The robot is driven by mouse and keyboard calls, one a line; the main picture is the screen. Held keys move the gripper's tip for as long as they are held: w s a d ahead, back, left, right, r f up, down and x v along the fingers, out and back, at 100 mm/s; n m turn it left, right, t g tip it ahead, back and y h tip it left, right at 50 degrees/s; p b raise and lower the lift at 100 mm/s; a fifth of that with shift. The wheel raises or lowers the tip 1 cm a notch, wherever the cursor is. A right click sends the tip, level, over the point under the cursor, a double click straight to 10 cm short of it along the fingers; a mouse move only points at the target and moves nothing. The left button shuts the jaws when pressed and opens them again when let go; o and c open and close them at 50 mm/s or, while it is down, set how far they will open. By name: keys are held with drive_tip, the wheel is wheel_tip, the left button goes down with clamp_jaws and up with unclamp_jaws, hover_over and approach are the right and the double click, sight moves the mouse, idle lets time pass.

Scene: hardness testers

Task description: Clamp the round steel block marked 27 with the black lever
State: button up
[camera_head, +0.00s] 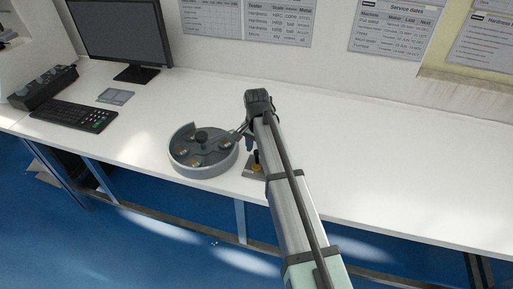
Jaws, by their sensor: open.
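A round grey fixture (203,168) stands on the white bench, left of my arm. It has a raised rim, a dark top, a black knob (201,136) near its middle and several small fittings with orange-brown spots. I cannot read a 27 anywhere, and I cannot tell which part is the steel block or the black lever. My gripper (240,131) is at the fixture's right edge, small in this view, with its fingers open. I cannot tell whether it touches the fixture. My arm hides part of the bench to the right of it.
A small grey base with a yellow and black part (256,163) sits right beside my arm, partly hidden. A keyboard (73,116), a dark control box (43,87), a grey pad (115,96) and a monitor (121,31) are at left. The bench (400,190) is clear at right.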

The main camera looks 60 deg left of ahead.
clamp_jaws()
drive_tip(key=shift+s+n, duration=0.1)
drive_tip(key=shift+n, duration=0.2)
drive_tip(key=n, duration=0.1)
drive_tip(key=s+n, duration=0.1)
drive_tip(key=n, duration=0.1)
drive_tip(key=shift+s+a+n, duration=0.1)
drive_tip(key=shift+a+n, duration=0.05)
drive_tip(key=shift+n, duration=0.15)
drive_tip(key=n, duration=0.1)
drive_tip(key=s+n, duration=0.1)
drive_tip(key=n, duration=0.1)
drive_tip(key=shift+s+n, duration=0.15)
drive_tip(key=shift+n, duration=0.15)
drive_tip(key=n, duration=0.2)
drive_tip(key=s+d+n, duration=0.1)
drive_tip(key=n, duration=0.1)
drive_tip(key=shift+s, duration=0.2)
drive_tip(key=shift+s+d+n, duration=0.2)
drive_tip(key=shift+d+n, duration=0.05)
drive_tip(key=shift+n, duration=0.8)
drive_tip(key=shift+s+d+n, duration=0.2)
drive_tip(key=shift+n, duration=1.15)
